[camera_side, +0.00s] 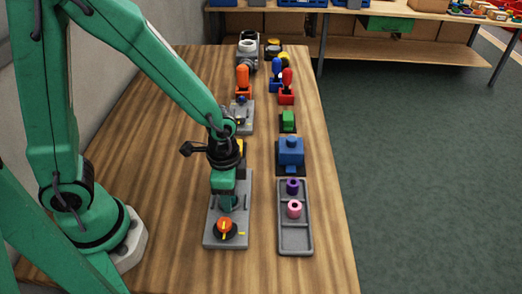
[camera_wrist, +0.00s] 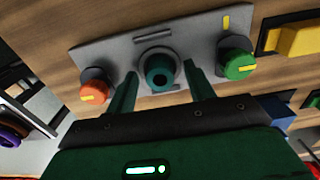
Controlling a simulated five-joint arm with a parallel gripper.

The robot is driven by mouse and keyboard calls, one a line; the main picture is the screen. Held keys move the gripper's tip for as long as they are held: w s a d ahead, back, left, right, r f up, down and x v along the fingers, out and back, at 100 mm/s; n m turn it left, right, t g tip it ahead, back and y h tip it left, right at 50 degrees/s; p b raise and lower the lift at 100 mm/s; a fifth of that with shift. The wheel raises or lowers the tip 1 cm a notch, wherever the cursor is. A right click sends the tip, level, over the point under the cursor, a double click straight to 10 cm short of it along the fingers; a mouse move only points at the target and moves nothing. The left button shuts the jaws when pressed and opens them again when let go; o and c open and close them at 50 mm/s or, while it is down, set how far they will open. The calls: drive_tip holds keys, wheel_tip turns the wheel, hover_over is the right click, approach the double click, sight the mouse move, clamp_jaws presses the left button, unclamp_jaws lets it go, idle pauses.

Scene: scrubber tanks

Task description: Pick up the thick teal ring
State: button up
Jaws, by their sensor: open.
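The thick teal ring (camera_wrist: 160,76) sits in a round seat at the middle of a grey panel (camera_wrist: 100,55), between an orange knob (camera_wrist: 94,90) and a green knob (camera_wrist: 236,62). My gripper (camera_wrist: 162,84) is open, with one finger on either side of the ring in the wrist view. I see no clear contact between the fingers and the ring. In the side view my gripper (camera_side: 228,200) points down over the grey panel (camera_side: 214,236), behind the orange knob (camera_side: 225,227). My gripper mostly hides the ring and the green knob there.
A grey tray (camera_side: 295,240) to the right holds a purple ring (camera_side: 292,186) and a pink ring (camera_side: 294,209). A blue block (camera_side: 291,152) stands behind it. Several other fixtures line the back of the wooden table (camera_side: 160,200). The table left of the panel is clear.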

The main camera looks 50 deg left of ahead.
idle(0.4)
clamp_jaws()
drive_tip(key=shift+r, duration=0.1)
drive_tip(key=shift+r, duration=1.9)
drive_tip(key=s+d+r, duration=0.7)
drive_tip(key=s, duration=0.2)
drive_tip(key=shift+d, duration=0.1)
drive_tip(key=shift+r, duration=1.15)
idle(1.0)
